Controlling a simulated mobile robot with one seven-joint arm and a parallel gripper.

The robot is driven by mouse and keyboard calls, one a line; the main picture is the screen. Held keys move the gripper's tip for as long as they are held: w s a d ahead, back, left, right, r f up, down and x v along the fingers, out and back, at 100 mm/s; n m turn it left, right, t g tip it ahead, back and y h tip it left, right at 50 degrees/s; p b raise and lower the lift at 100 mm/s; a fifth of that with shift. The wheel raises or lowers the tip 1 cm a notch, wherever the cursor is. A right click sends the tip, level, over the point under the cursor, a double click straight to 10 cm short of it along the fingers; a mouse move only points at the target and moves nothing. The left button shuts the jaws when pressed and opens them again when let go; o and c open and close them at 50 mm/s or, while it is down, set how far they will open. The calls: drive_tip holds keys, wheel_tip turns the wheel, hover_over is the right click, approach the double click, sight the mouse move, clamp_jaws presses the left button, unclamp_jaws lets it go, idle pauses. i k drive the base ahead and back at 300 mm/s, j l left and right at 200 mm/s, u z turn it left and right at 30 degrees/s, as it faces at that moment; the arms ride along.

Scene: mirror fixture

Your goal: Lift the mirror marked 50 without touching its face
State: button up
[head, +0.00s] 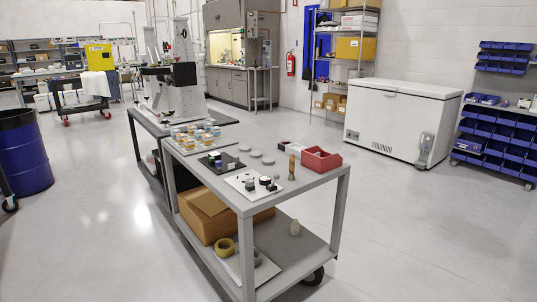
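Several small round pieces, too small to identify surely as mirrors, are on the grey cart (306,184) in the head view. Three flat grey discs (256,154) lie on its top. Small black and white cylinders (264,180) stand on a white sheet (254,195) near the front edge. A black mat (222,171) behind it also holds small pieces. No marking 50 is readable, so I cannot tell which piece bears it. My gripper is not in view.
A red bin (321,160) and a brown upright item (291,167) stand at the cart's right end. The lower shelf holds a cardboard box (205,215) and tape rolls. Floor right of the cart is clear up to a white chest freezer (400,120).

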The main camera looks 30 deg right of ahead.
sight(267, 161)
drive_tip(key=i+l+z, duration=0.3)
drive_tip(key=i, duration=0.15)
drive_tip(key=i+l+z, duration=0.25)
drive_tip(key=i, duration=0.25)
drive_tip(key=i+z, duration=0.3)
drive_tip(key=i, duration=0.2)
